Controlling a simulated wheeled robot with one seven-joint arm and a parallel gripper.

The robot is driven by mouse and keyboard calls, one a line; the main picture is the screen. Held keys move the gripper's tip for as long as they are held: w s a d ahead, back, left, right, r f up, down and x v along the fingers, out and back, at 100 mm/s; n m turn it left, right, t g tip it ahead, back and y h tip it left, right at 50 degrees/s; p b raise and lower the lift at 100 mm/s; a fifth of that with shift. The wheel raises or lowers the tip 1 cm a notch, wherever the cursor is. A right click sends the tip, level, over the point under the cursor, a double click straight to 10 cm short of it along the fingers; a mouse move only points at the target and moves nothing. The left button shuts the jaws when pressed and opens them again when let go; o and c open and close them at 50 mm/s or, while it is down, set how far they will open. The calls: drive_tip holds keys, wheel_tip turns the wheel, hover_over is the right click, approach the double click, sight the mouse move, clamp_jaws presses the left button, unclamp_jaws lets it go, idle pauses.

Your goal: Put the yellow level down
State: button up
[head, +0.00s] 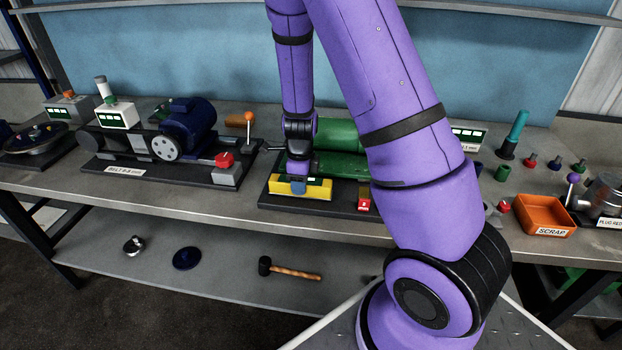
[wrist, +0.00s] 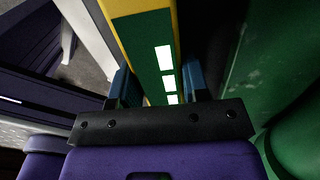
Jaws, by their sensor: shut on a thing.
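The yellow level (head: 316,189) is a bar with a green panel and white windows, at the front of the dark base plate below the green cylinders in the head view. In the wrist view the level (wrist: 148,40) runs up from between the blue fingertips. My gripper (head: 298,184) comes down on it from above and is shut on it. In the wrist view my gripper (wrist: 158,88) has a finger on each side of the level. I cannot tell whether the level touches the plate. My arm hides the right part of the plate.
Green cylinders (head: 338,133) stand just behind the level. A small red block (head: 364,200) is to its right. A blue motor (head: 188,122) stands on a plate to the left. An orange scrap tray (head: 543,214) is at right. A hammer (head: 290,270) lies on the lower shelf.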

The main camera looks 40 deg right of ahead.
drive_tip(key=shift+f, duration=0.1)
drive_tip(key=o, duration=1.2)
drive_tip(key=s+a+r+n+t+y, duration=0.15)
drive_tip(key=r+n, duration=0.25)
drive_tip(key=r, duration=0.6)
drive_tip(key=s+a+r+n, duration=0.2)
drive_tip(key=s+r+n, duration=0.1)
drive_tip(key=r, duration=0.8)
drive_tip(key=s+a+r+n+t+h, duration=0.1)
drive_tip(key=s+r+n, duration=0.6)
drive_tip(key=s+n, duration=0.2)
drive_tip(key=s+a+r+n+t, duration=0.2)
drive_tip(key=s+r+n, duration=0.5)
drive_tip(key=s+n, duration=0.3)
drive_tip(key=shift+a+n+h, duration=0.15)
drive_tip(key=shift+n+h, duration=0.2)
drive_tip(key=shift+n, duration=0.15)
